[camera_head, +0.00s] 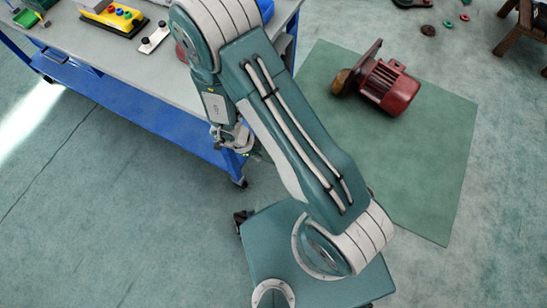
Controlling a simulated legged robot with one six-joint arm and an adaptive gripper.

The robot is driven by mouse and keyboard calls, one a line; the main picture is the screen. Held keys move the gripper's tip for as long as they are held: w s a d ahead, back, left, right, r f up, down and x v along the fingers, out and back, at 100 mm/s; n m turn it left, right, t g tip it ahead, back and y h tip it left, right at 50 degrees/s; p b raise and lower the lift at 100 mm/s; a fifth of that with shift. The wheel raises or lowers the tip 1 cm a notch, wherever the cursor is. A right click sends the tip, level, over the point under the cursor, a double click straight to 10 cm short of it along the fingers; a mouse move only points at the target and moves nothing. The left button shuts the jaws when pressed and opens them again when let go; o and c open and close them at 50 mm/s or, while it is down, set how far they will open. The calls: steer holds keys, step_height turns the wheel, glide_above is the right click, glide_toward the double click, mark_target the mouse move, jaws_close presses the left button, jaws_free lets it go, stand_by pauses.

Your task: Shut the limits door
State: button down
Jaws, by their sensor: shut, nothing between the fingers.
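I cannot make out a limits door in the head view. My gripper (241,146) hangs at the end of my arm beside the front edge of the grey workbench (135,72). It is shut and empty, and it is small and partly hidden by my arm. It appears to touch nothing, though its exact gap to the bench edge is unclear. My arm covers part of the bench's right end.
On the bench lie a yellow box with coloured buttons (114,16) and a white plate with a black knob (152,39). A red motor (388,86) lies on a green mat (440,150). A wooden stool (524,30) stands top right. The floor at lower left is clear.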

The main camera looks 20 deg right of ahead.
steer(key=shift+s+d+f, duration=0.3)
steer(key=shift+d+f, duration=0.15)
steer(key=shift+d, duration=0.35)
steer(key=shift+s+d+f, duration=0.25)
steer(key=shift+d+f, duration=0.15)
steer(key=shift+d, duration=0.4)
steer(key=shift+s+d+f, duration=0.3)
steer(key=shift+d+f, duration=0.15)
steer(key=shift+d, duration=0.35)
